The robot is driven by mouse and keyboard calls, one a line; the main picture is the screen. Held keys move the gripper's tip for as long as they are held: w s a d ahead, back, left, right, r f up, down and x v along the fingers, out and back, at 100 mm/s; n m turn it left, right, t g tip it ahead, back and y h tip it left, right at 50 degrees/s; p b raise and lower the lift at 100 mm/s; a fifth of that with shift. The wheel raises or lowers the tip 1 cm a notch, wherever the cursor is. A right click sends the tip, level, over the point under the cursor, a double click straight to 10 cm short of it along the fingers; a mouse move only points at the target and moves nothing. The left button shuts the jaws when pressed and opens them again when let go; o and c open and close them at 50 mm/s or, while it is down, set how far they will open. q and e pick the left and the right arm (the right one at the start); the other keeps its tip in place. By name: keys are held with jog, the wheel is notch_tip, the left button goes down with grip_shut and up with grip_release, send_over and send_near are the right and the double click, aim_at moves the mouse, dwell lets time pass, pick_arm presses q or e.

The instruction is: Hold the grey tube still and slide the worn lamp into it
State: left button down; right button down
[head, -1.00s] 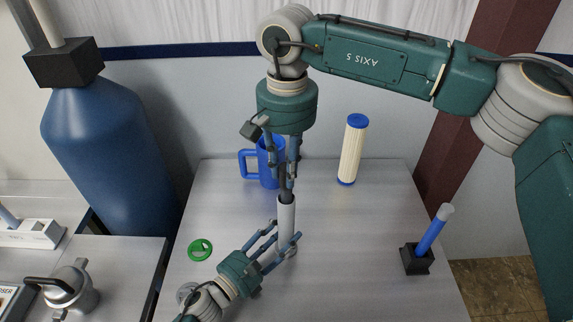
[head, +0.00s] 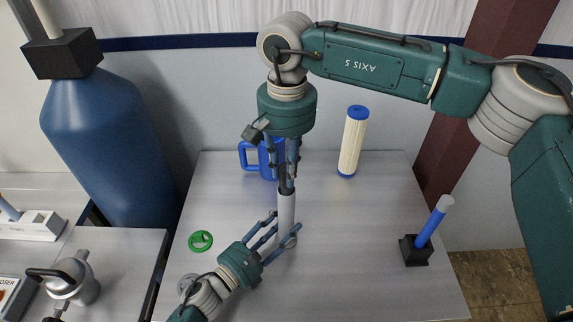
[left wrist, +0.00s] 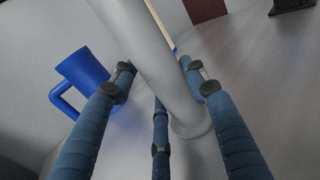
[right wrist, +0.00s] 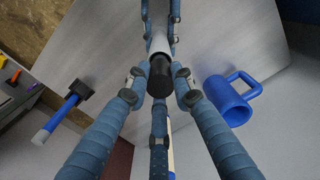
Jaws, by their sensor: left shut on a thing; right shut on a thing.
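The grey tube (head: 286,208) stands upright on the table, and it crosses the left wrist view (left wrist: 155,60). My left gripper (head: 283,228) is shut around its lower part. My right gripper (head: 286,175) points straight down above the tube, shut on the worn lamp. The worn lamp (right wrist: 160,75) shows as a dark, blackened piece between the right fingers. It is in line with the tube, its lower end at the tube's mouth. How far inside it reaches is hidden.
A blue mug (head: 250,157) stands behind the tube, close to my right fingers. A white filter cartridge with blue caps (head: 351,145) stands at the back right.

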pick_arm(q)
jog(key=shift+s+f, duration=0.1)
jog(key=shift+f, duration=0.3)
pick_arm(e)
jog(key=shift+f, duration=0.25)
jog(key=c, duration=1.4)
grip_release()
notch_tip(320, 180, up, 12)
jog(key=shift+s, duration=0.1)
